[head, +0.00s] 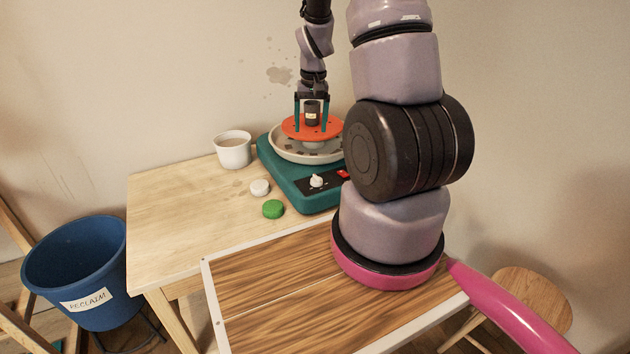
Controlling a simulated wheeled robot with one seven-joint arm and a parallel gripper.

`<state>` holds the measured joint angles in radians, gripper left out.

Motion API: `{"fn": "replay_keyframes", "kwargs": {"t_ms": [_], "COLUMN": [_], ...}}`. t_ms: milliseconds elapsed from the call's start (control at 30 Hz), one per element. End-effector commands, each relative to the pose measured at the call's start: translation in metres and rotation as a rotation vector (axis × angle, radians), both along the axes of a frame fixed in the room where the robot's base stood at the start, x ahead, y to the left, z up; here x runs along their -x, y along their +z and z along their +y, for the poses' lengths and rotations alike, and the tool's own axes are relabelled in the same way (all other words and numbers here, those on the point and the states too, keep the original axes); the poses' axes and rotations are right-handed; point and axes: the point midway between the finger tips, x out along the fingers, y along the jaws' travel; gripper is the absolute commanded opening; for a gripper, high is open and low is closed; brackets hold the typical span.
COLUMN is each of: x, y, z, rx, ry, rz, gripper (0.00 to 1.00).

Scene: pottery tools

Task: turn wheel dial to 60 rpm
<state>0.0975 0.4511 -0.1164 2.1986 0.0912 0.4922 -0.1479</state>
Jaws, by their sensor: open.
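The teal pottery wheel (307,195) stands on the wooden table, partly hidden on its right by my arm. Its white dial (316,181) sits on a black front panel; its setting is too small to read. A red switch (342,174) is to the right of the dial. An orange disc (291,128) sits over the wheel's pale splash pan (286,155). My gripper (312,127) points down above the disc with its fingers apart, one on each side of a small dark labelled cylinder (312,108). I cannot tell if they touch it. The gripper is behind and above the dial.
A white cup (233,149) of brownish liquid, a white round piece (260,188) and a green round piece (273,209) are left of the wheel. A blue RECLAIM bucket (76,267) is at far left. The table's (170,230) left part is clear.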

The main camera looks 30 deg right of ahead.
Motion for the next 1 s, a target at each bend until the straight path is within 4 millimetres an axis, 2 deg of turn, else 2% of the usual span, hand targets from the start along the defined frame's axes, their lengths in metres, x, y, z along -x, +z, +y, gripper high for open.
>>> {"fn": "replay_keyframes", "kwargs": {"t_ms": [33,100,200,467,800,1000], "x": [0.001,0.002,0.003,0.005,0.005,0.004], "y": [-0.022,-0.043,-0.063,-0.089,-0.152,-0.174], "z": [-0.006,-0.012,-0.017,-0.02,-0.02,-0.02], "rx": [0.005,0.013,0.019,0.023,0.021,0.021], "ry": [0.0,0.006,0.011,0.013,0.012,0.012], "rz": [0.031,0.054,0.075,0.088,0.088,0.085], "gripper": [0.81,0.81,0.81,0.81,0.81,0.81]}}
